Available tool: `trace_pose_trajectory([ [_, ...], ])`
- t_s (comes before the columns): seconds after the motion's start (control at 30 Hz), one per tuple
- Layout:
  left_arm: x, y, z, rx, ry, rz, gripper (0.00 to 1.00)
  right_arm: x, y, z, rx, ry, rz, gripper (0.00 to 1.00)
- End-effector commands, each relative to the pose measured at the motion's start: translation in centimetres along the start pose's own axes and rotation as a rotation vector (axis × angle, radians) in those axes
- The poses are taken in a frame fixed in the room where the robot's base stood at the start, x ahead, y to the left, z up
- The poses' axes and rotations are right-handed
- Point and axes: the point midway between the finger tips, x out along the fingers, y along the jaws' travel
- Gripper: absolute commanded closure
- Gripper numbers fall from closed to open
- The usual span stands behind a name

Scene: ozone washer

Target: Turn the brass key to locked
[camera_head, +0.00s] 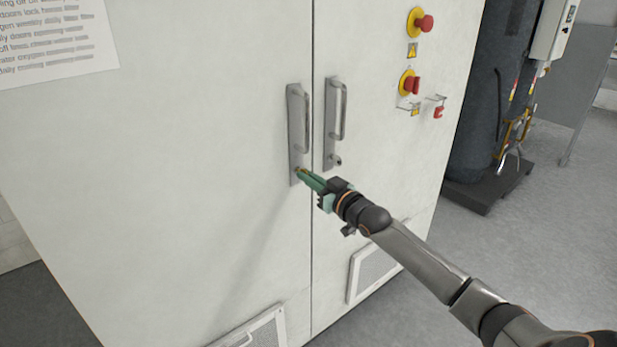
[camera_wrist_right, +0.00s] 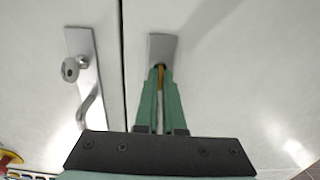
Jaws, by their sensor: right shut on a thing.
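The brass key (camera_head: 299,170) sits in the lock at the bottom of the left door's handle plate (camera_head: 293,120). Only a small part of it shows; the fingers hide the rest. In the right wrist view the brass key (camera_wrist_right: 161,72) shows as a yellowish piece between the green fingertips. My right gripper (camera_head: 305,175) is shut on the key, with its arm coming in from the lower right; it also shows in the right wrist view (camera_wrist_right: 160,80). I cannot tell the key's turn angle. My left gripper is not in view.
The right door's handle (camera_head: 340,110) and its keyless lock (camera_head: 337,161) are close beside my gripper. Red knobs (camera_head: 424,23) stick out at the upper right. Vent grilles (camera_head: 375,270) are low on the doors. A dark tank (camera_head: 487,100) stands to the right.

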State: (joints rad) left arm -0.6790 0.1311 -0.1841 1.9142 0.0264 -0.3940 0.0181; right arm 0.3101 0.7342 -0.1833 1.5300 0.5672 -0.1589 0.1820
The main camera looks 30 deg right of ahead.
Motion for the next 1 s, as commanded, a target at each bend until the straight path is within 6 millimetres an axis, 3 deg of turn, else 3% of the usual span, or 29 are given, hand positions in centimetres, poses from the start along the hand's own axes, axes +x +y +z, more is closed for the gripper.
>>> trace_pose_trajectory([
  [0.33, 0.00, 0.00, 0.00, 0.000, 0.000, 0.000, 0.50, 0.00, 0.01, -0.01, -0.007, 0.000, 0.000, 1.00],
  [0.4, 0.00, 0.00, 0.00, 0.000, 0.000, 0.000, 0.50, 0.00, 0.01, -0.02, -0.007, 0.001, 0.000, 0.88],
  [0.63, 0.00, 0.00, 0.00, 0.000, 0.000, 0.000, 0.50, 0.00, 0.01, -0.02, -0.005, 0.001, 0.000, 0.64],
  [1.0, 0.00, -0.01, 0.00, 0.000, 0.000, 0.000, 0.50, -0.58, 0.03, 0.09, -0.003, -0.001, 0.000, 0.64],
])
